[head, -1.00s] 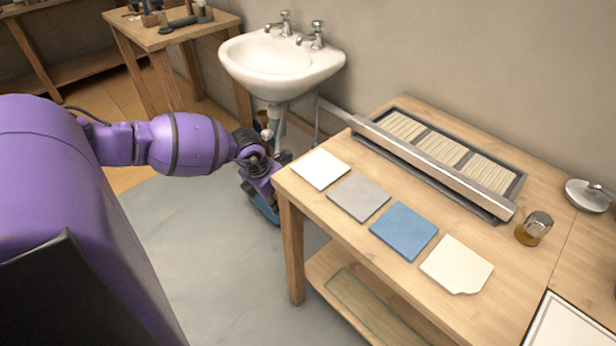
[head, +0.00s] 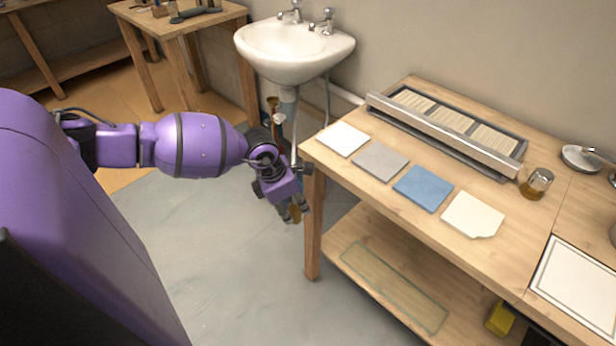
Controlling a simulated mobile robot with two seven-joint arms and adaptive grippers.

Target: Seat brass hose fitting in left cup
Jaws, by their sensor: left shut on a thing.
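My left gripper (head: 291,211) hangs fingers down beside the left front corner of the wooden table, lower than its top. It is shut on a small brass-coloured piece (head: 296,214), which looks like the brass hose fitting; the fingers hide much of it. Two small copper-coloured cup shapes, an upper one (head: 272,102) and a lower one (head: 279,118), show under the sink beside its drain pipe, above and behind the gripper and apart from it. I cannot tell for sure which is the left cup. My right gripper is out of view.
The white sink (head: 295,62) hangs on the wall behind the arm. The table (head: 400,230) to the right carries several flat tiles, a slatted tray (head: 455,148) and a jar (head: 537,184). A yellow object (head: 500,320) is on its lower shelf. Open floor (head: 220,250) lies below the arm.

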